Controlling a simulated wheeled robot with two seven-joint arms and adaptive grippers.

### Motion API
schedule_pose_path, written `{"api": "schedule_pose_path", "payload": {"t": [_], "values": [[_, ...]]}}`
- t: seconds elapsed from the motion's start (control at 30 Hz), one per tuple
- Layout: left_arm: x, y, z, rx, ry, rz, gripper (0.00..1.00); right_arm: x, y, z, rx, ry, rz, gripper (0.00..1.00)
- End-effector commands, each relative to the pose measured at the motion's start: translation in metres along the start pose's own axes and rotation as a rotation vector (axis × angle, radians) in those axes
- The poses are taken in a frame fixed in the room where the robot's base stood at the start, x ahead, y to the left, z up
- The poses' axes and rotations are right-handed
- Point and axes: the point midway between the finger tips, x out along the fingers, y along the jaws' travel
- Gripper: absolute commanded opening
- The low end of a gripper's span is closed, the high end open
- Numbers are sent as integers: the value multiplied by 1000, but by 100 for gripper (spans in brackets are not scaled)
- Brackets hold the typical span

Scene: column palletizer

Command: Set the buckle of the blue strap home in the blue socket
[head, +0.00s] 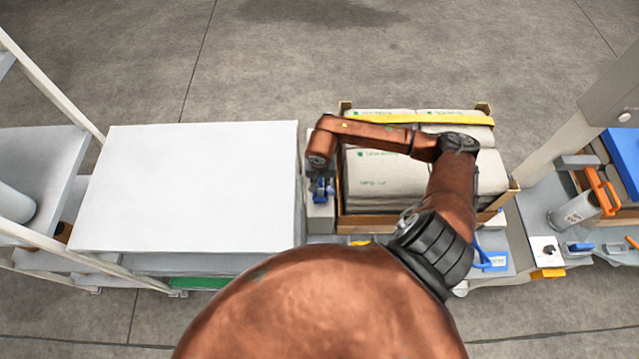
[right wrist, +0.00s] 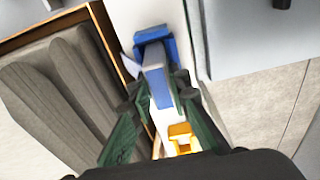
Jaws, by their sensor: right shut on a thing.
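My right gripper (right wrist: 157,96) has its two dark fingers shut on the buckle of the blue strap (right wrist: 158,82), a grey and blue piece. The buckle's far end meets the blue socket (right wrist: 154,38) in the right wrist view. I cannot tell how deep it sits there. In the head view my right gripper (head: 320,180) is at the blue socket (head: 320,194), on a pale ledge left of the crate; the arm and gripper partly hide it. The strap itself is not clearly visible at the buckle. My left gripper is not in view.
A wooden crate (head: 400,223) with pale sacks (head: 385,178) and a yellow strap (head: 455,120) stands right of the socket. A yellow fitting (right wrist: 180,133) is close to my fingers. A white tabletop (head: 195,190) lies left. A blue cord (head: 483,259) shows at the lower right.

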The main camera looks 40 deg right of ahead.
Motion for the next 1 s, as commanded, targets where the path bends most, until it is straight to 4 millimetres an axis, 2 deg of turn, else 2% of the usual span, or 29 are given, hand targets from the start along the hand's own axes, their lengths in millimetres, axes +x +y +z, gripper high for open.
{"api": "schedule_pose_path", "payload": {"t": [0.1, 0.2, 0.33, 0.47, 0.5, 0.7, 1.0], "values": [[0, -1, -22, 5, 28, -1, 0, 10, -1, 1, -1, 0, -1, 0], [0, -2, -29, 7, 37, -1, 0, 9, -1, 1, -3, 1, -1, 0], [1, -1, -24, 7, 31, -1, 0, 10, -2, 1, -4, 1, -1, 0], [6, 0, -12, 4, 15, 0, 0, 14, -2, 1, -4, 1, -1, 0], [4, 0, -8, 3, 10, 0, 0, 12, -2, 1, -3, 1, -1, 20], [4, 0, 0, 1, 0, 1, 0, 12, -2, 1, -3, 1, -1, 33], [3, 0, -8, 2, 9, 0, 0, 11, -2, 1, -3, 1, -1, 34]]}}
